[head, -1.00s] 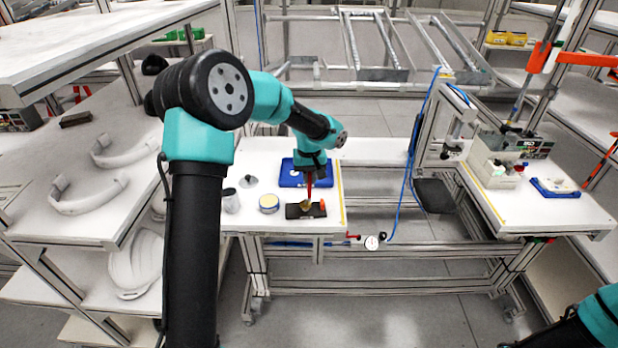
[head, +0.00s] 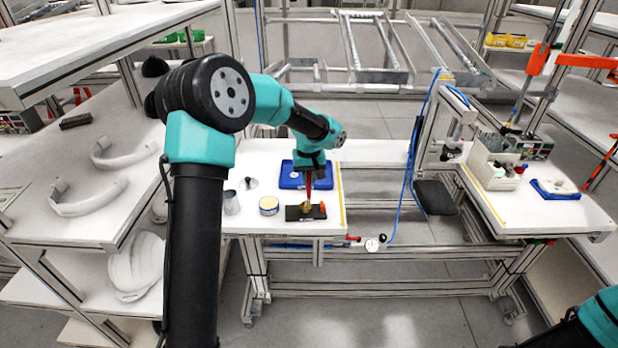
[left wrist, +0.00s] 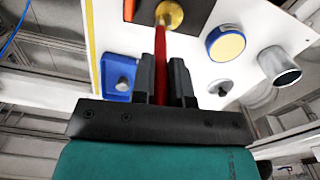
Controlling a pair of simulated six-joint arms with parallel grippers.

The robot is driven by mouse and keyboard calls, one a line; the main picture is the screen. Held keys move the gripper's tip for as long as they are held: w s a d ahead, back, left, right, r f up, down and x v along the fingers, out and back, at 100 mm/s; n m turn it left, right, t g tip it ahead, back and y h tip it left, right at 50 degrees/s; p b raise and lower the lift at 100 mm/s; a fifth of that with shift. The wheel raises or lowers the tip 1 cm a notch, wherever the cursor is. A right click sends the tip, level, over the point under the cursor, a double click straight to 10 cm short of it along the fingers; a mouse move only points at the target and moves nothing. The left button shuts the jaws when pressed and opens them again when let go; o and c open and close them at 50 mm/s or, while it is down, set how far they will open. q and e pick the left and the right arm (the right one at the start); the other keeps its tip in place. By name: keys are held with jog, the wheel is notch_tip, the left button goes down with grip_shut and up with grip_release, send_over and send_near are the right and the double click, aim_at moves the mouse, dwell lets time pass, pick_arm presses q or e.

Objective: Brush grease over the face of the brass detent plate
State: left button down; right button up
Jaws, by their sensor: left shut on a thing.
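My left gripper (head: 308,176) is shut on the red handle of a brush (left wrist: 160,55), with its two black fingers on either side in the left wrist view (left wrist: 164,78). The brush points down at the round brass detent plate (left wrist: 170,14), which also shows in the head view (head: 306,207). The plate sits on a dark block (head: 293,213) near the bench's front edge. The brush's far end overlaps the plate; I cannot tell whether it touches. A round tin with a yellowish top (head: 269,205) stands left of the block. My right gripper is out of view.
A blue tray (head: 290,180) lies behind the block. A metal cup (head: 231,203) and a small grey knobbed piece (head: 248,183) stand left of the tin. Helmet parts (head: 90,197) lie on the left shelf. A blue hose (head: 409,170) hangs right of the bench.

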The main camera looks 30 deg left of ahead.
pick_arm(q)
jog(key=shift+a, duration=0.3)
jog(key=shift+s+a, duration=0.25)
jog(key=shift+a, duration=0.3)
dwell(1.0)
jog(key=shift+s+a, duration=0.15)
jog(key=shift+s, duration=0.2)
jog(key=shift+s+d, duration=0.35)
jog(key=shift+s, duration=0.2)
dwell(0.8)
jog(key=shift+s+d, duration=0.1)
jog(key=shift+d, duration=0.2)
dwell(0.6)
jog(key=shift+d, duration=0.4)
jog(key=shift+w+d, duration=0.3)
jog(key=shift+w, duration=0.35)
dwell(0.7)
jog(key=shift+w+a, duration=0.1)
jog(key=shift+w, duration=0.2)
dwell(0.3)
jog(key=shift+w+a, duration=0.25)
dwell(0.4)
